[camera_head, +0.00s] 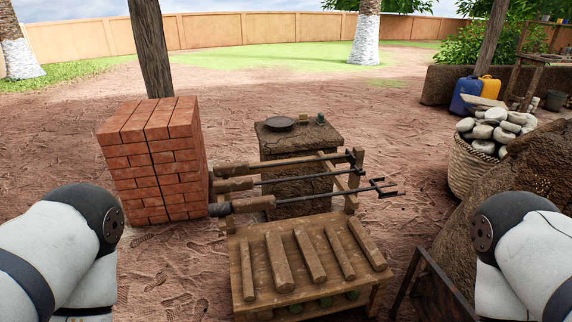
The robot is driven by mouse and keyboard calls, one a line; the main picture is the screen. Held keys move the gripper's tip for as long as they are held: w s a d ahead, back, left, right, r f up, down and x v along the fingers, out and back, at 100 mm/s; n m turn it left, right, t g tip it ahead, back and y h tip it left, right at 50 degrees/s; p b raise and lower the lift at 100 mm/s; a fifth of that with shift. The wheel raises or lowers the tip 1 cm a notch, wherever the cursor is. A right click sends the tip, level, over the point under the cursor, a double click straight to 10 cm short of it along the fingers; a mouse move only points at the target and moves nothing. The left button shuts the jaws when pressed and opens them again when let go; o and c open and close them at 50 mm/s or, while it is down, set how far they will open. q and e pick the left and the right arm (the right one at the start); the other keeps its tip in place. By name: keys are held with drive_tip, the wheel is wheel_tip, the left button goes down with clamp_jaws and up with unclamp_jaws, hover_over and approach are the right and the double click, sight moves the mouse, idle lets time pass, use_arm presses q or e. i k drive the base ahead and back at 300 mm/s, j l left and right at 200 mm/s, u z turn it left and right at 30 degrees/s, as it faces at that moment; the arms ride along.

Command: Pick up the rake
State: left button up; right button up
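Three long tools with wooden handles and dark metal rods lie across a wooden rack, handles to the left. The nearest one, with a pronged head at its right end, looks like the rake (318,197). Its thick handle (243,204) juts out past the rack's left side. The other two tools (290,162) lie just behind it, close and roughly parallel. Only white and black links of my two arms show at the lower left and lower right. Neither gripper is in view, and nothing touches the tools.
The wooden rack's slatted lower shelf (262,268) faces me. A red brick stack (150,165) stands close at the left. A mud pedestal (285,143) with a dark plate is behind. A basket of stones (470,167) and a mud mound (525,170) are at the right.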

sight(237, 167)
drive_tip(key=i+j+z, duration=0.1)
drive_tip(key=j, duration=0.3)
drive_tip(key=i+j+z, duration=0.1)
drive_tip(key=i+j, duration=0.15)
drive_tip(key=j, duration=0.2)
drive_tip(key=i+j+z, duration=0.1)
drive_tip(key=j, duration=0.3)
drive_tip(key=i+j, duration=0.2)
drive_tip(key=j, duration=0.25)
drive_tip(key=i+j+z, duration=0.15)
drive_tip(key=j, duration=0.3)
drive_tip(key=i+j+z, duration=0.1)
drive_tip(key=j, duration=0.35)
